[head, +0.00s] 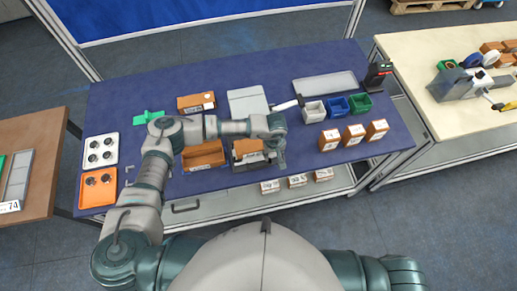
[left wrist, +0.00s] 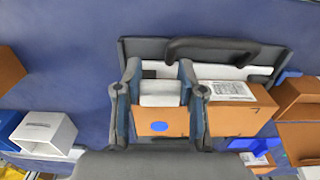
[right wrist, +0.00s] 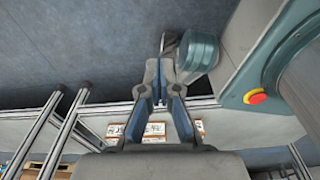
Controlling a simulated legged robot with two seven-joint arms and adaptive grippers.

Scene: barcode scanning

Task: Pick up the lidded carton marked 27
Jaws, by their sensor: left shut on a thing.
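My left gripper (head: 277,150) reaches over the middle of the blue table. In the left wrist view (left wrist: 160,85) its two fingers are closed on a brown carton (left wrist: 160,115) with a pale top and a blue dot on the near side. Brown carton surface with a white printed label (left wrist: 228,92) shows right of the fingers; whether it is the same carton is unclear. The number 27 cannot be read. In the head view the carton (head: 247,146) is partly hidden by my arm. My right gripper (right wrist: 161,90) appears only in its own wrist view, its fingertips close together and empty.
A grey holder with a dark handle (left wrist: 210,47) is right behind the carton. An open brown box (head: 203,157) stands to its left. White, blue and green bins (head: 337,106) and several small cartons (head: 353,135) stand to the right. A scanner stand (head: 377,76) is at the far right.

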